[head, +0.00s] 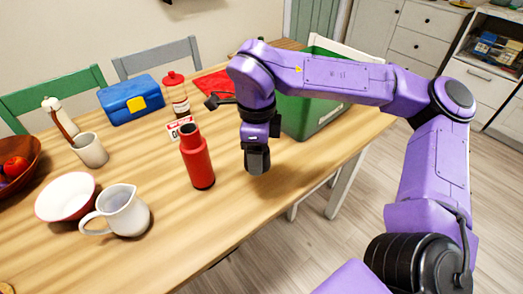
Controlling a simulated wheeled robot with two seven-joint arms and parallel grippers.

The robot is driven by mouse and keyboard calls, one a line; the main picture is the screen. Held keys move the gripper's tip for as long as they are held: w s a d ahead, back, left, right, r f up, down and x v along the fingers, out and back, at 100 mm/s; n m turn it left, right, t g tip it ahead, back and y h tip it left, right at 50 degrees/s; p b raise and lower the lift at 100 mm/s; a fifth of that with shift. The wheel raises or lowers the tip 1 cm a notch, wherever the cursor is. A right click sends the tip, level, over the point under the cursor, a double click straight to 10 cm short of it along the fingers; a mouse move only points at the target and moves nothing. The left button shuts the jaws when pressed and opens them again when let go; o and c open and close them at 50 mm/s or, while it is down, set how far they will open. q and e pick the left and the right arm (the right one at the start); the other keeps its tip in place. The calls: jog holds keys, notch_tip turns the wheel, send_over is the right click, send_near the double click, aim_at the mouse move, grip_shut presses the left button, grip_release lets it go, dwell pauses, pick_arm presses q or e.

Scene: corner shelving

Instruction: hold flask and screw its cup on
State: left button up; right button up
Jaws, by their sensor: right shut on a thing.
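The red flask (197,160) stands upright on the wooden table, with its dark open neck bare at the top. My right gripper (257,160) is just right of the flask, apart from it, pointing down close above the table. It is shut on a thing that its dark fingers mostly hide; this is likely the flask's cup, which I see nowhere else. My left gripper is not in view.
A white jug (127,211), a red-rimmed bowl (67,200) and a mug (91,151) stand left of the flask. A green crate (298,117) stands right of my gripper. The table's front strip is clear.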

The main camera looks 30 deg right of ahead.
jog(key=s+a+r, duration=0.2)
jog(key=s+a, duration=0.2)
jog(key=s, duration=0.1)
jog(key=shift+a+r, duration=0.25)
jog(key=shift+r, duration=0.15)
